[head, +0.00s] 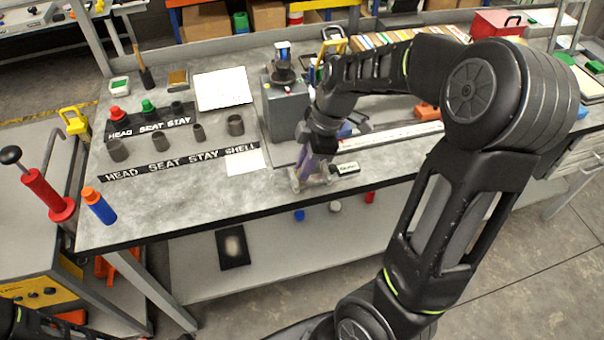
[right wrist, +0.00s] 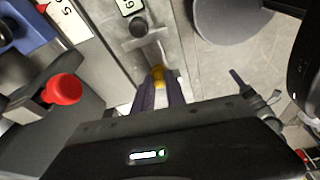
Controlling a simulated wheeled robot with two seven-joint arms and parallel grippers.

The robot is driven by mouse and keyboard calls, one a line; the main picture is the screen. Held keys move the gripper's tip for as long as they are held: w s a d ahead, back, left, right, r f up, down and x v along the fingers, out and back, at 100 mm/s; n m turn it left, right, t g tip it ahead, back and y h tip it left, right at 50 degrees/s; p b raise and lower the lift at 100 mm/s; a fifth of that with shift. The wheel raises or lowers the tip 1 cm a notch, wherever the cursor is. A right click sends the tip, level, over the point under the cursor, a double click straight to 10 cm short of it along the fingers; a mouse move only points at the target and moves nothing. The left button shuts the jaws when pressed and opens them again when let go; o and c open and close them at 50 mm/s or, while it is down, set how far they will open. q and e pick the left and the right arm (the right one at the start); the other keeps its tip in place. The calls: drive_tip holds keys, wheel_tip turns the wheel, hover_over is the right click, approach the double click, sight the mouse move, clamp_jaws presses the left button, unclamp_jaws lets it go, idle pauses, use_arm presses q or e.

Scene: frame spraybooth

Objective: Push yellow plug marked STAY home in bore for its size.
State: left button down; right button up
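My right gripper (head: 303,172) points down at a small grey metal piece (head: 322,181) near the front edge of the bench. In the right wrist view its two fingers (right wrist: 159,88) are closed around a small yellow piece, which looks like the yellow plug (right wrist: 158,73). Its STAY marking cannot be read. The plug tip is at or just in front of the metal piece; whether it is inside a bore is hidden. The rack labelled HEAD SEAT STAY (head: 150,126) holds a red plug (head: 117,113) and a green plug (head: 148,106); no yellow shows at STAY. My left gripper is not in view.
Several grey sleeves stand behind the strip marked HEAD SEAT STAY SHELL (head: 180,162). A blue-and-orange bottle (head: 99,206) stands at the front left corner. A grey block (head: 285,105) stands behind my right gripper. A small display (head: 347,169) sits beside it.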

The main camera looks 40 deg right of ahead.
clamp_jaws()
wheel_tip(320, 180, up, 10)
drive_tip(key=b, duration=0.1)
idle(0.6)
idle(0.5)
